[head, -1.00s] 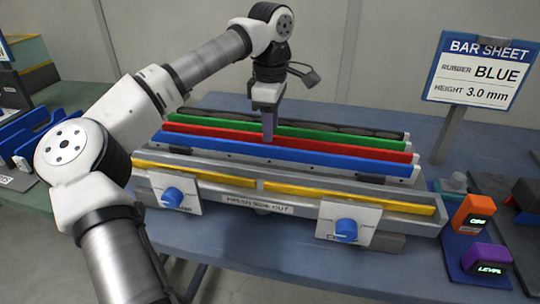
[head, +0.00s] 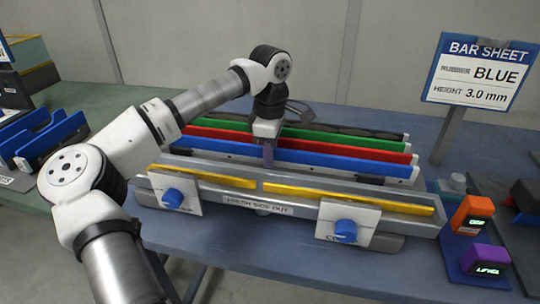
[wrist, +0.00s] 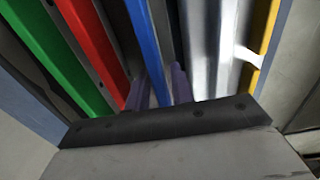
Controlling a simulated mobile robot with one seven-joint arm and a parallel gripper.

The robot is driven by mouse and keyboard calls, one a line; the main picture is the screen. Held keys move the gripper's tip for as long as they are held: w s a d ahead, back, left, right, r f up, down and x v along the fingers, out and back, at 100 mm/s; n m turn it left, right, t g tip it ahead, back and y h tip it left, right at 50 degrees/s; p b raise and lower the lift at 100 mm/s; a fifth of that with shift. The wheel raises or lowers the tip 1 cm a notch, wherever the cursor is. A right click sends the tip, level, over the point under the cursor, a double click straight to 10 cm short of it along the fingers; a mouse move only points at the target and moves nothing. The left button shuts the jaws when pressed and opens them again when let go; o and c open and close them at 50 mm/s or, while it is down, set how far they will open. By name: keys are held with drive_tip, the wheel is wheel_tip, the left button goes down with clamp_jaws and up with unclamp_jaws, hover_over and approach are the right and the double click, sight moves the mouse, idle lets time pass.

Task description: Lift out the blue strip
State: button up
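The blue strip (head: 335,164) stands on edge as the front one of a row of long coloured strips on the bench. It also shows in the wrist view (wrist: 147,42), running down between my purple fingers. My gripper (head: 268,157) points down at the left-middle of the blue strip in the head view. In the wrist view my gripper (wrist: 160,88) is open, one finger on each side of the blue strip, with a gap on the right side. Whether the fingers touch it is not clear. A sign (head: 480,75) reads "RUBBER BLUE, HEIGHT 3.0 mm".
A red strip (head: 340,149) and a green strip (head: 350,138) stand close behind the blue one. In front lies a grey fixture (head: 290,203) with yellow strips (head: 350,197) and blue knobs (head: 346,231). Orange (head: 473,213) and purple (head: 486,261) display boxes are at right.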

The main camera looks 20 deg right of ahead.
clamp_jaws()
drive_tip(key=shift+r, duration=0.15)
